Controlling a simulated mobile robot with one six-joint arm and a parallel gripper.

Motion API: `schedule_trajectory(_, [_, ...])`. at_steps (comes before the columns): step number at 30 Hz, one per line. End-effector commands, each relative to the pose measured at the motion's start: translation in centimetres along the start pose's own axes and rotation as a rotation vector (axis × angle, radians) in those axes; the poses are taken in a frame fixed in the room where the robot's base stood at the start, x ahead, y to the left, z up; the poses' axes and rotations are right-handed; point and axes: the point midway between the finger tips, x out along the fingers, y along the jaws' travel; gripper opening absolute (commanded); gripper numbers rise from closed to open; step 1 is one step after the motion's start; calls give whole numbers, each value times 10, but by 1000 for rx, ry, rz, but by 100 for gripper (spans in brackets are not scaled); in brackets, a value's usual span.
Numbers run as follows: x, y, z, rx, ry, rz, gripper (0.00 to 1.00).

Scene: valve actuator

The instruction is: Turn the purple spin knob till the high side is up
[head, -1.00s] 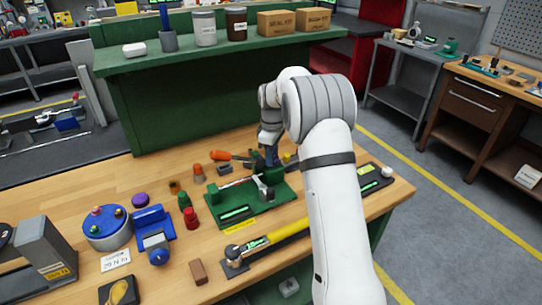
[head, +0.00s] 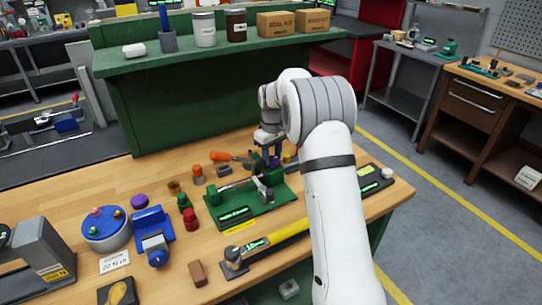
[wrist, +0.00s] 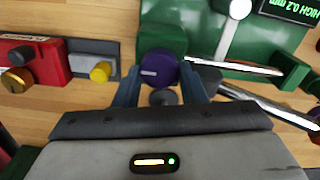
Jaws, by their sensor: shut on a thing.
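The purple spin knob (wrist: 158,66) shows in the wrist view, round, with a small pale mark on its face. It sits at the end of a green fixture (wrist: 207,40). My gripper (wrist: 162,88) has one blue finger on each side of the knob and is shut on it. A display (wrist: 290,10) on the fixture reads "HIGH 0.2 mm". In the head view the green fixture (head: 228,200) stands on the bench, with my gripper (head: 273,160) at its far right end. The knob is hidden or too small to tell there.
A red and grey block with a yellow knob (wrist: 100,71) is left of my gripper. Metal rods (wrist: 265,105) lie to its right. On the bench are a yellow bar (head: 288,232), a loose purple cap (head: 139,201), and a blue vise (head: 152,232). A green shelf (head: 185,50) stands behind.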

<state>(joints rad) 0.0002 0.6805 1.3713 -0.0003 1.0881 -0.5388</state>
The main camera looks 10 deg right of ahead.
Motion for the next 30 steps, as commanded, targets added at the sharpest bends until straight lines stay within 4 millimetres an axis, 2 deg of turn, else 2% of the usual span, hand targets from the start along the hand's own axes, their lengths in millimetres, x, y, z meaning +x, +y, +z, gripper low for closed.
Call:
schedule_trajectory(8, [2,0,2,0,-9,-4,14])
schedule_trajectory(9, [3,0,2,0,-9,-4,40])
schedule_trajectory(16, [2,0,1,0,-5,-3,58])
schedule_trajectory(25, [-3,0,0,0,-1,-1,59])
schedule_trajectory(30, [-26,0,0,-1,0,0,59])
